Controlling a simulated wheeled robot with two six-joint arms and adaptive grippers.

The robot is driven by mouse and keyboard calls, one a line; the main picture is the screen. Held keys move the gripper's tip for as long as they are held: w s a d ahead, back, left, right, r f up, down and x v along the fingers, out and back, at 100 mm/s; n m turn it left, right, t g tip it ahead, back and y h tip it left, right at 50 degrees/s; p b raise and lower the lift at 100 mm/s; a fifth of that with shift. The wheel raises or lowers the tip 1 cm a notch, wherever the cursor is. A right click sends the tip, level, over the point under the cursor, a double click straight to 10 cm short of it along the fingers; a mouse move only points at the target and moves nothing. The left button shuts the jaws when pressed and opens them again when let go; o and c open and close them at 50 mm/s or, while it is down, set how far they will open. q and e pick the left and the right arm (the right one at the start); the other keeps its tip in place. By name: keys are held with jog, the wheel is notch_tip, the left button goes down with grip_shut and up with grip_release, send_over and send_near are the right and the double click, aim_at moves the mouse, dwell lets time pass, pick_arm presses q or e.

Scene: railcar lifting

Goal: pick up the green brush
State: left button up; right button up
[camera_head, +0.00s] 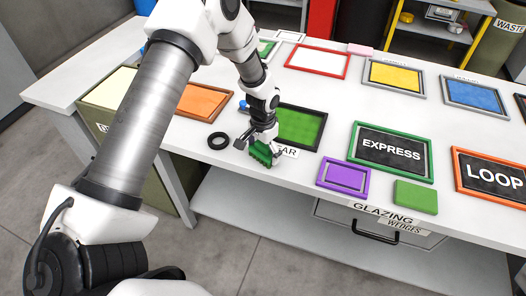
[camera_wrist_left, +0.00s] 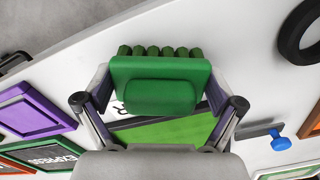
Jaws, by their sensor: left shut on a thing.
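The green brush (camera_head: 262,153) is in my left gripper (camera_head: 258,143) above the front edge of the white table, in front of the black-framed green tray. In the left wrist view the brush (camera_wrist_left: 160,75) shows its green block, a raised rounded handle and a row of thick bristles at the far side. The fingers of my left gripper (camera_wrist_left: 160,105) are on both sides of the block, shut on it. Whether the brush touches the table is hard to tell. My right gripper is in neither view.
The black-framed green tray (camera_head: 300,125) lies just right of the gripper. A black ring (camera_head: 218,141) lies to its left. A purple frame (camera_head: 344,178), a green block (camera_head: 415,197) and the EXPRESS board (camera_head: 391,150) lie to the right.

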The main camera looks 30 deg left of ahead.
pick_arm(q)
jog(key=shift+w+r, duration=0.1)
jog(key=shift+r, duration=0.35)
notch_tip(320, 180, up, 2)
jog(key=shift+r+b, duration=0.2)
jog(key=shift+b, duration=0.3)
jog(key=s+d+r+b, duration=0.1)
jog(key=s+b, duration=0.4)
jog(key=s, duration=1.1)
jog(key=shift+d+r+b, duration=0.2)
jog(key=shift+d+b, duration=0.15)
jog(key=shift+d, duration=0.1)
jog(key=o, duration=0.7)
jog(key=shift+c, duration=0.2)
jog(key=c, duration=0.3)
